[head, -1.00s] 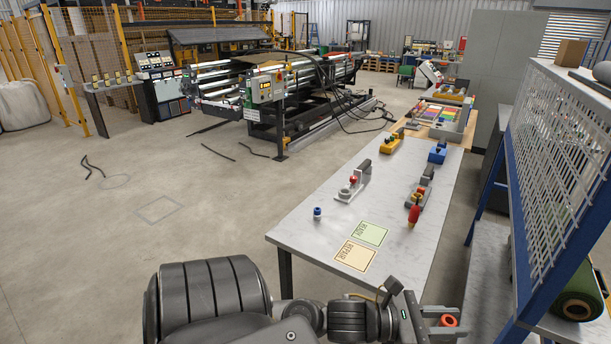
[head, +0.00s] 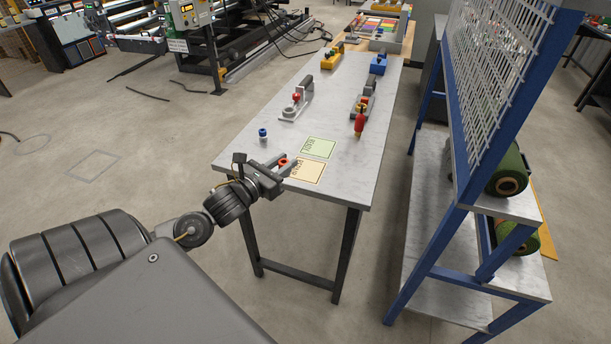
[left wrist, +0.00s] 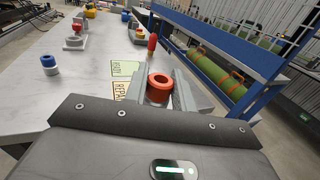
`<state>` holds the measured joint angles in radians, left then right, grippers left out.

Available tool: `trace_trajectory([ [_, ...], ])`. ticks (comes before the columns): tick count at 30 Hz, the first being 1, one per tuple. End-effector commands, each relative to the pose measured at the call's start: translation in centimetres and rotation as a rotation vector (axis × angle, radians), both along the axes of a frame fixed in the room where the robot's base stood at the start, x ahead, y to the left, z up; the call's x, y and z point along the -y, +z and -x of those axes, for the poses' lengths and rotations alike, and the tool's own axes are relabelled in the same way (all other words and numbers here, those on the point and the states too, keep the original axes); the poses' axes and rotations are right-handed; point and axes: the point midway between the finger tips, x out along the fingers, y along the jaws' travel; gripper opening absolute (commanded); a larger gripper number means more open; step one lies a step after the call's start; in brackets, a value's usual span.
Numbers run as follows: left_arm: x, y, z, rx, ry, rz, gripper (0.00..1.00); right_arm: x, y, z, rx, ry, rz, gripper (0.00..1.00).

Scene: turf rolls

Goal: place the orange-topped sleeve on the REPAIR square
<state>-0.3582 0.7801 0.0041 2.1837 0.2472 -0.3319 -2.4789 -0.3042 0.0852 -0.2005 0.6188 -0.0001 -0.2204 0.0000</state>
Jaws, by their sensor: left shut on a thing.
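My left gripper (head: 281,167) is shut on the orange-topped sleeve (head: 284,161). In the left wrist view the sleeve (left wrist: 159,86) stands upright between the two fingers, its orange ring with a dark hole on top. In the head view the gripper is at the near left edge of the REPAIR square (head: 311,171), a cream card on the table. It overlaps part of the card, and I cannot tell how high the sleeve is above it. The left wrist view shows the REPAIR square (left wrist: 119,90) left of the gripper. My right gripper is not in view.
A green READY square (head: 319,147) lies just beyond. A blue-topped sleeve (head: 263,135) stands to its left. A grey clamp tool (head: 297,100) and a red-handled tool (head: 360,124) stand farther back on the table (head: 345,172). A blue rack (head: 445,205) with turf rolls (head: 507,182) is at right.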

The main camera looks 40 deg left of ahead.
Motion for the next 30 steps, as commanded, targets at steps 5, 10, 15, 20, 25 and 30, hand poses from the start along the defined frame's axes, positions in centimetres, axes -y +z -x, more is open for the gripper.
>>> trace_trajectory([
  [5,-9.1,0.6,-0.4,0.002,0.204,-0.008,0.02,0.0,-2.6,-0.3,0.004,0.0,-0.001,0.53],
  [10,-13.9,2.4,-0.3,0.0,0.315,-0.005,0.02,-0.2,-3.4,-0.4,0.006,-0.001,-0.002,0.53],
  [15,-15.4,3.2,-0.2,0.001,0.352,0.002,0.02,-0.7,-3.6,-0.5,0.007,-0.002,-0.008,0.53],
  [20,-15.2,3.1,-0.5,0.002,0.354,0.004,0.02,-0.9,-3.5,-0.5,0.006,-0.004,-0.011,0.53],
  [25,-13.4,2.2,-2.3,0.005,0.353,0.009,0.02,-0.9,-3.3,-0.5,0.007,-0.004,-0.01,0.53],
  [30,-10.5,0.6,-5.2,0.005,0.352,0.013,0.02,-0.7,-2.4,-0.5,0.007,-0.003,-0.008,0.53],
])
